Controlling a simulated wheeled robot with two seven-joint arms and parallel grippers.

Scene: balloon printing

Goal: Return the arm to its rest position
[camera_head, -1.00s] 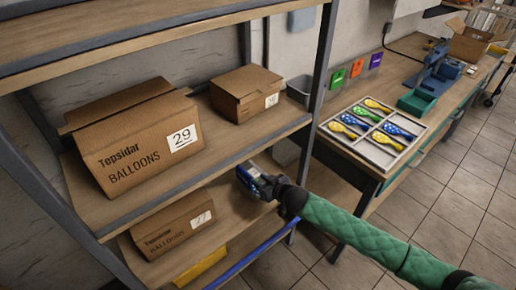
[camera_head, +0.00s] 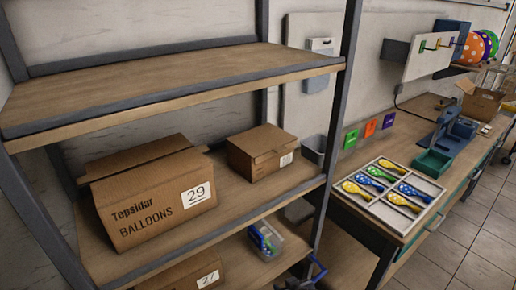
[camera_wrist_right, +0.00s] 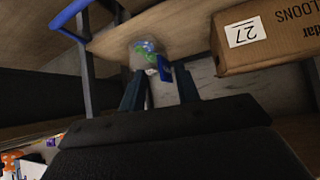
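My right gripper (camera_head: 308,274) is at the bottom edge of the head view, beside the shelf post. Its fingers are apart and empty in the right wrist view (camera_wrist_right: 160,75). A small clear container with blue and green contents (camera_head: 265,240) sits on the lower shelf, apart from the gripper. It also shows on the shelf board beyond the fingers in the right wrist view (camera_wrist_right: 143,52). My left gripper is not in view.
A box marked 29 (camera_head: 150,205) and a smaller box (camera_head: 262,152) stand on the middle shelf. A box marked 27 (camera_head: 185,275) is on the lower shelf. A divided tray of balloons (camera_head: 410,215) lies on the workbench at right. The floor is clear.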

